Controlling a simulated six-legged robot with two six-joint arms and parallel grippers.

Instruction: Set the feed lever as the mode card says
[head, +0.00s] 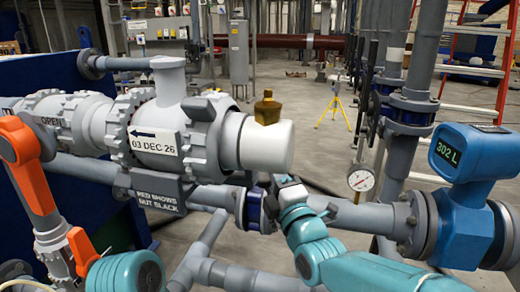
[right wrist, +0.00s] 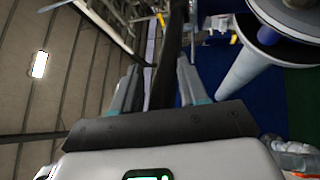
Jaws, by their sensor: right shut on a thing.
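My right gripper (head: 285,184) is beside a blue valve body (head: 258,208) on the grey pipe below the big white cylinder. In the right wrist view, a long dark bar (right wrist: 169,55), apparently the feed lever, runs between the two fingers of my right gripper (right wrist: 155,72). The gripper is shut on it. In the head view, the gripper hides the lever, so I cannot tell its setting there. I cannot identify a mode card in either view. My left gripper is not in view.
A grey placard (head: 157,194) reads "RED SHOWS NUT SLACK"; a tag (head: 153,142) above reads "03 DEC 26" with a left arrow. A round gauge (head: 361,179) and a blue meter (head: 467,155) reading 302 L stand right. Pipes crowd the gripper. Open floor lies behind.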

